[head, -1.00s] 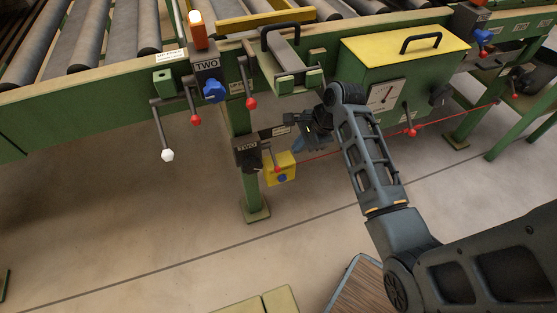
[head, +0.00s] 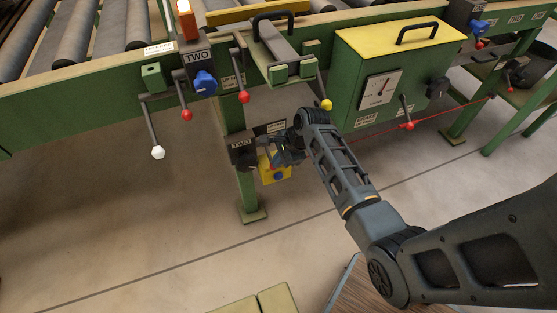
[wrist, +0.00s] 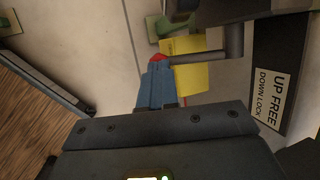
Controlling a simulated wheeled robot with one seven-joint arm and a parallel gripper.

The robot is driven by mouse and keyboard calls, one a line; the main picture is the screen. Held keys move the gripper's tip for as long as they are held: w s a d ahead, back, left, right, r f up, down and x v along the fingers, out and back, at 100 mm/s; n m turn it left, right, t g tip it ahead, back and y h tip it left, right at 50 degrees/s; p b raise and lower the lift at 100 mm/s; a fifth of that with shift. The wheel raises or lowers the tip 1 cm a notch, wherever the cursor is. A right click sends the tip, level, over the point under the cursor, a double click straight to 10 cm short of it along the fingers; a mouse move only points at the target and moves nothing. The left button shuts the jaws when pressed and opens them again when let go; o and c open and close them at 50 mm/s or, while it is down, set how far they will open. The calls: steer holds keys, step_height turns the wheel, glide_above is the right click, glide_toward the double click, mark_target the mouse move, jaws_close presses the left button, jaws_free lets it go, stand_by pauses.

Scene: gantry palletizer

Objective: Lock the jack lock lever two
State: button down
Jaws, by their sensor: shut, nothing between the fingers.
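The jack station two box (head: 243,153) is a dark block marked TWO on the green leg. Its jack lock lever shows in the wrist view as a grey rod (wrist: 205,57) with a red knob (wrist: 158,57). A label (wrist: 271,99) beside it reads UP FREE, DOWN LOCK. The rod runs from its pivot towards the label's DOWN LOCK side. My gripper (head: 282,158) is at the right of the box, shut and empty. In the wrist view its blue-grey fingers (wrist: 154,88) are right by the knob; I cannot tell if they touch. The gripper hides most of the lever in the head view.
Above are a blue knob (head: 205,82), red-knobbed levers (head: 186,114) and a white-knobbed lever (head: 157,152). A green cabinet (head: 372,95) stands right.

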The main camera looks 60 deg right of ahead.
steer(key=shift+w+d+f+t+h, duration=0.1)
steer(key=shift+f+t+h, duration=0.4)
steer(key=shift+f, duration=0.7)
